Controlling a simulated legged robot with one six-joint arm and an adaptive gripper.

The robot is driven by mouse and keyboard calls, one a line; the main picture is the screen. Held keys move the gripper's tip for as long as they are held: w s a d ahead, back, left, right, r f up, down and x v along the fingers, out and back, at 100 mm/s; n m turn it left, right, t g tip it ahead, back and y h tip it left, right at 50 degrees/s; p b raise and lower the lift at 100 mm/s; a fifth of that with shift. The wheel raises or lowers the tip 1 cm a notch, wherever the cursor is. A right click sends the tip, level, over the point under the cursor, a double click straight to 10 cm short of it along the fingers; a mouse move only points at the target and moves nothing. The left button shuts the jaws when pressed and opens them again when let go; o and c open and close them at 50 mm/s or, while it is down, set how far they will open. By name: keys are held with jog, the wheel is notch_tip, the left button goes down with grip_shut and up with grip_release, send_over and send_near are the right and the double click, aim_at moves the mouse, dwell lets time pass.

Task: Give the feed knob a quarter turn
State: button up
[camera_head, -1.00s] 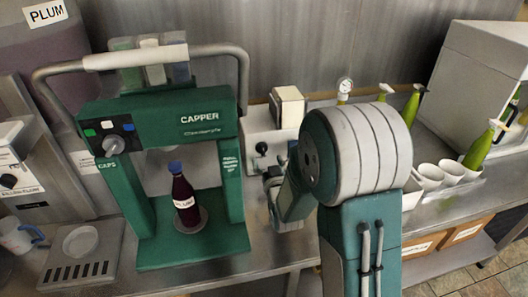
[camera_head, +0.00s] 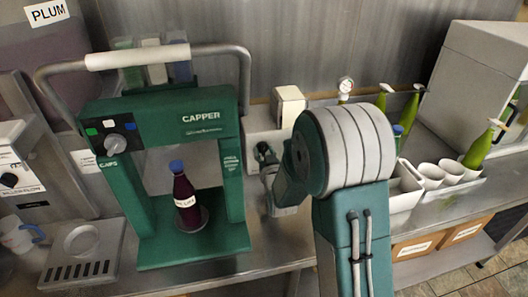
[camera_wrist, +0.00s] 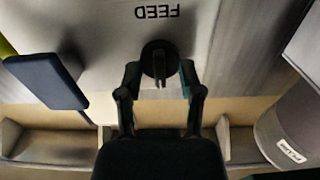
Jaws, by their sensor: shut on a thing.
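The feed knob (camera_wrist: 158,58) is round and black with a raised bar across it, on a pale panel under the word FEED, which reads upside down in the wrist view. My gripper (camera_wrist: 160,70) has one finger on each side of the knob and is shut on it. The knob's bar points roughly up and down in that view. In the head view my gripper (camera_head: 267,160) is at the front of the pale box (camera_head: 256,128) right of the capper, and my arm hides part of that box.
The green capper (camera_head: 195,250) with a dark bottle (camera_head: 185,200) stands just left of my gripper. White cups (camera_head: 430,176) and green bottles (camera_head: 480,150) stand to the right. In the wrist view a dark blue flat object (camera_wrist: 45,82) is left of the fingers.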

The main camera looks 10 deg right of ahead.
jog(key=shift+m, duration=0.3)
jog(key=m, duration=0.3)
jog(key=shift+r, duration=0.1)
jog(key=shift+w+m, duration=0.1)
jog(key=shift+m, duration=1.6)
jog(key=shift+d+m, duration=0.1)
jog(key=shift+m, duration=0.2)
jog(key=o, duration=1.2)
jog(key=shift+c, duration=0.2)
jog(key=s, duration=0.7)
jog(key=shift+s+f, duration=0.15)
jog(key=shift+f, duration=0.05)
